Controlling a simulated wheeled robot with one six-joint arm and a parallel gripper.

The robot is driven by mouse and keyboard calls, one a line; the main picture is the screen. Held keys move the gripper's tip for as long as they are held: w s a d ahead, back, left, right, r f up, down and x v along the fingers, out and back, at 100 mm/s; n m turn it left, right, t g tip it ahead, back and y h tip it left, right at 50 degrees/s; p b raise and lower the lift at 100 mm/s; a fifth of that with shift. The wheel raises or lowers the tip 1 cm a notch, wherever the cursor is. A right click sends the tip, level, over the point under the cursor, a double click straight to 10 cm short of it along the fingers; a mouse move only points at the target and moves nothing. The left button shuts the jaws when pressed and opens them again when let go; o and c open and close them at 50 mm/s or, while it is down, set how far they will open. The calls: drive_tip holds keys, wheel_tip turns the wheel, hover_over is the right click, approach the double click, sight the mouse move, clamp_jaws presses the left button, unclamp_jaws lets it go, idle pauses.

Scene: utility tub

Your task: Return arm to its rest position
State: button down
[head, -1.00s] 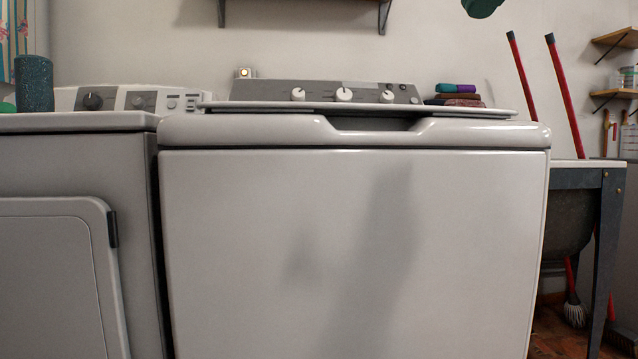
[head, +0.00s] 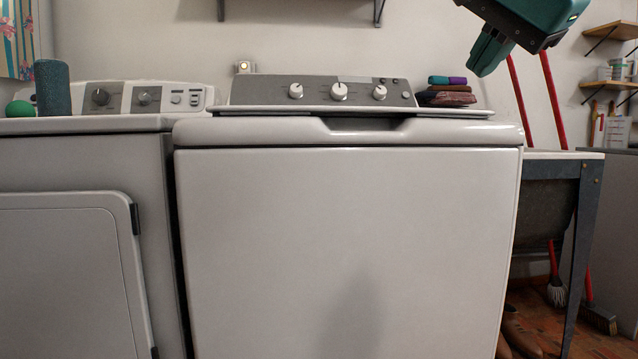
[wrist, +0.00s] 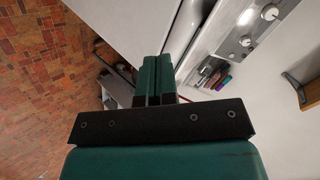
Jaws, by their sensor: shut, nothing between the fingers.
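My gripper (head: 487,54) is dark green and shows at the top right of the head view, in the air above the right end of the washer and in front of the back wall. Its two fingers point down and to the left and touch nothing. In the wrist view my gripper (wrist: 154,62) has its two green fingers side by side, shut and empty. The white top-loading washer (head: 345,240) fills the middle of the head view with its lid down. The washer's control panel (wrist: 250,25) shows at the upper right of the wrist view.
A folded cloth stack (head: 447,95) lies at the washer's back right. A dryer (head: 70,230) on the left carries a teal cylinder (head: 53,88) and a green ball (head: 19,109). A utility tub (head: 543,200) with red-handled tools (head: 553,100) stands right. Brick floor (wrist: 45,90) is open.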

drive_tip(key=s+a+f+n+g+p, duration=0.1)
drive_tip(key=s+f+n+g+p, duration=0.15)
drive_tip(key=f+n, duration=0.4)
drive_tip(key=s+a+f+n+g+p, duration=0.2)
drive_tip(key=f+n+p, duration=0.2)
drive_tip(key=f, duration=0.5)
drive_tip(key=s+a+f+n+g+y+p, duration=0.2)
drive_tip(key=s+f+n+g+p, duration=0.4)
drive_tip(key=s, duration=0.7)
wheel_tip(320, 180, up, 35)
drive_tip(key=n+p, duration=0.1)
drive_tip(key=p, duration=3.4)
drive_tip(key=shift+d+t, duration=0.15)
drive_tip(key=shift+t, duration=0.3)
